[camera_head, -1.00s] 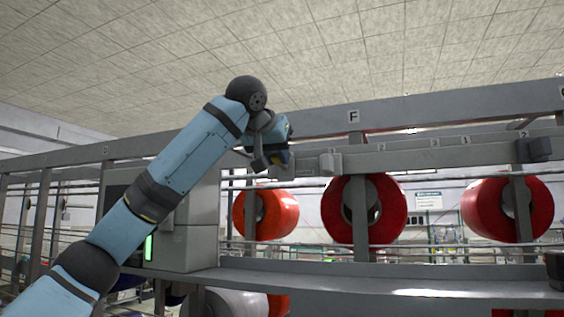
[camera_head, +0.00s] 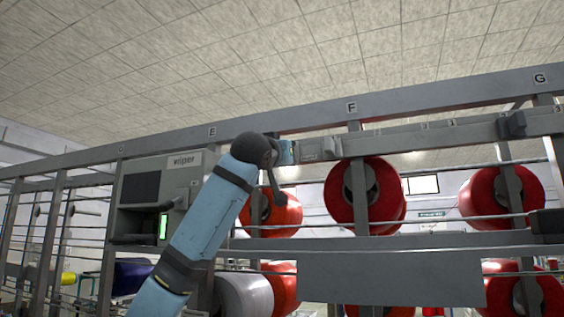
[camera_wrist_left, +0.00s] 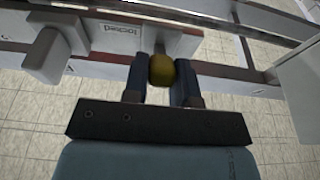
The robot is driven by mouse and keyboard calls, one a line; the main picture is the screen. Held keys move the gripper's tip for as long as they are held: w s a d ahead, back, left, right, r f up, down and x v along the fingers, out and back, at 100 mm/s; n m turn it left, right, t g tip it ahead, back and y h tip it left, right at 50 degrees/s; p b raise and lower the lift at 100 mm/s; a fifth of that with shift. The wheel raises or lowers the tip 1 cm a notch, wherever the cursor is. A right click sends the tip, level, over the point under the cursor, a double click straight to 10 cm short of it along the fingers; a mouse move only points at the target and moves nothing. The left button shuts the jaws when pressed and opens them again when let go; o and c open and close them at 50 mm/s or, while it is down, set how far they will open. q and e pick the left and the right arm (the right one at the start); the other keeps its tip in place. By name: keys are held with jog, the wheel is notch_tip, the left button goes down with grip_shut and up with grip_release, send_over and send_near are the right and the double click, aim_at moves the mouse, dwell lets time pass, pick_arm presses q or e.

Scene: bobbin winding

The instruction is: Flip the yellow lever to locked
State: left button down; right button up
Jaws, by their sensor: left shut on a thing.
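The yellow lever's rounded knob (camera_wrist_left: 161,70) sits between the two fingers of my left gripper (camera_wrist_left: 161,82) in the left wrist view. The gripper is shut on it. In the head view my left gripper (camera_head: 287,152) is up at the grey rail, mostly hidden behind my wrist, and I cannot see the lever there. My right gripper is not in view.
A grey block (camera_wrist_left: 47,55) stands out from the rail beside the plate. In the head view a grey control box (camera_head: 160,190) with a green light stands left of my arm. Red bobbins (camera_head: 365,200) hang below the rail, on the right.

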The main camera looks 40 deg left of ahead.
pick_arm(q)
jog(key=shift+a+r+t, duration=0.15)
jog(key=shift+t, duration=0.15)
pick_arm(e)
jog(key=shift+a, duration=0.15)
pick_arm(q)
jog(key=c, duration=1.1)
grip_release()
jog(key=shift+o, duration=0.9)
jog(key=shift+w+f, duration=0.15)
jog(key=shift+f, duration=0.05)
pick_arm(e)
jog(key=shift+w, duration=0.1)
pick_arm(q)
jog(key=shift+s+f, duration=0.1)
jog(key=shift+s, duration=0.2)
jog(key=b+v, duration=0.3)
jog(key=v, duration=1)
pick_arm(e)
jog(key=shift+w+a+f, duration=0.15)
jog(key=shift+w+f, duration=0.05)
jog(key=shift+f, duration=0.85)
pick_arm(q)
jog(key=shift+s, duration=0.1)
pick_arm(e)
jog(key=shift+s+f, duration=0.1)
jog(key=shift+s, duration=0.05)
